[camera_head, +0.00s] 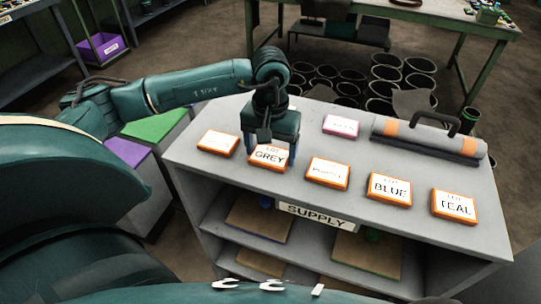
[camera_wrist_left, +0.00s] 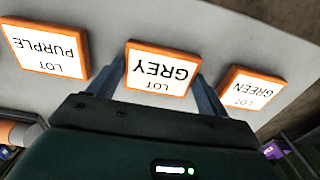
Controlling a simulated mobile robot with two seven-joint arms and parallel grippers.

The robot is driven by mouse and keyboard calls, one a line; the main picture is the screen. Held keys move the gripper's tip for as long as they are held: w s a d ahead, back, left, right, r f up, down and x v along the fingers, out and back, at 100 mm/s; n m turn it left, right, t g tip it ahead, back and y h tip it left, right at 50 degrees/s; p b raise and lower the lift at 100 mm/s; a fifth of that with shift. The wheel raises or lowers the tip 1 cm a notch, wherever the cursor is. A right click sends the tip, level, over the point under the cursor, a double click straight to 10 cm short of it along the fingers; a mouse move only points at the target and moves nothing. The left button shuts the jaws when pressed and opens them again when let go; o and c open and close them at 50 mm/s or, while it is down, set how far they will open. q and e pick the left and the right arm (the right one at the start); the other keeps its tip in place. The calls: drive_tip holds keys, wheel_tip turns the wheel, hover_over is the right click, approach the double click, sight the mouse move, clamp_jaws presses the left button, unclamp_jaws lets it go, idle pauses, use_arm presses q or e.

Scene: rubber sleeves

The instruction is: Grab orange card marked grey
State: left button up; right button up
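The orange card marked GREY (camera_head: 268,157) lies on the grey supply counter (camera_head: 430,225), second from the left in a row of orange cards. My left gripper (camera_head: 268,146) points down just over its back edge in the head view. In the left wrist view the GREY card (camera_wrist_left: 160,70) sits between the two open fingers (camera_wrist_left: 161,84), with a finger on either side. Whether the fingers touch it I cannot tell. My right gripper is not in view.
Neighbouring orange cards are GREEN (camera_wrist_left: 249,90) on one side and PURPLE (camera_head: 327,172) on the other, with BLUE (camera_head: 389,188) and TEAL (camera_head: 455,205) further right. A pink-edged card (camera_head: 341,125) and a grey roll with orange bands (camera_head: 430,138) lie behind.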

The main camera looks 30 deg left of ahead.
use_arm(q)
drive_tip(key=c, duration=0.5)
